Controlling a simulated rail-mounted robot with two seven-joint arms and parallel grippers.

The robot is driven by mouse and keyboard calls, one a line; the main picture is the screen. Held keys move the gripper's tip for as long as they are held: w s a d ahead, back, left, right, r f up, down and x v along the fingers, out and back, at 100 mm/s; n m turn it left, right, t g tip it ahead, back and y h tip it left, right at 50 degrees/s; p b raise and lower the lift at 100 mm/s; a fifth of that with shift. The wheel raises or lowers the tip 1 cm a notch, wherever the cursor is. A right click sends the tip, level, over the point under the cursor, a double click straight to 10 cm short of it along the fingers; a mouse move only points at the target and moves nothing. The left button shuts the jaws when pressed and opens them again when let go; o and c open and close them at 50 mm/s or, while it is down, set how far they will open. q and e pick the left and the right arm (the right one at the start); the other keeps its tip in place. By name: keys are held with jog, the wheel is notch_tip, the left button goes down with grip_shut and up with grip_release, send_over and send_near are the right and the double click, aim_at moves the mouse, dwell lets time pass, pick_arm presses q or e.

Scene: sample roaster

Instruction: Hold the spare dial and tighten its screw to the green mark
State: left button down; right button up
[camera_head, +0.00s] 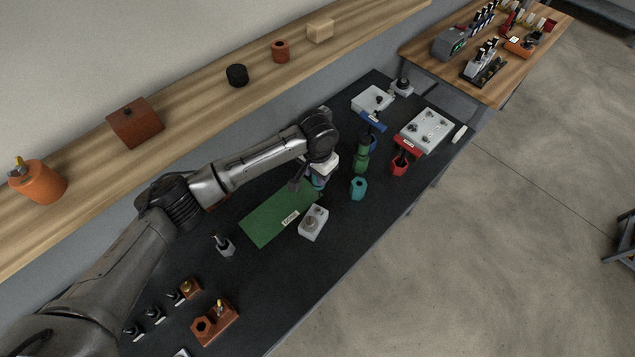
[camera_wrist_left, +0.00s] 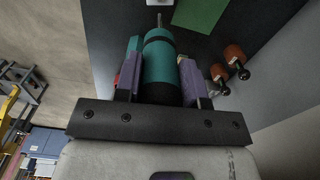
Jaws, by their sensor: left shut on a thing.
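My left gripper (camera_head: 318,180) is above the bench, just past the far right corner of the green mat (camera_head: 270,218). In the left wrist view its two purple-grey fingers (camera_wrist_left: 164,82) are shut on a teal tool (camera_wrist_left: 160,58) with a dark band and a thin metal shaft pointing away. The arm mostly hides this tool in the head view. A small light grey block with a round dial (camera_head: 313,222) sits at the mat's right edge, apart from the gripper. I cannot make out a screw or green mark on it. My right gripper is not in view.
An empty-looking teal holder (camera_head: 358,188) stands right of the gripper, near green (camera_head: 362,160) and red (camera_head: 399,165) holders. A panel with several dials (camera_head: 428,130) lies farther back. A wooden shelf (camera_head: 195,85) runs behind the bench. The front bench strip is mostly clear.

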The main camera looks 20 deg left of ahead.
pick_arm(q)
notch_tip(320, 180, down, 2)
jog(key=shift+w+f, duration=0.15)
dwell(0.4)
jog(key=shift+p, duration=0.5)
jog(key=shift+f+b, duration=0.65)
jog(key=shift+f, duration=1.75)
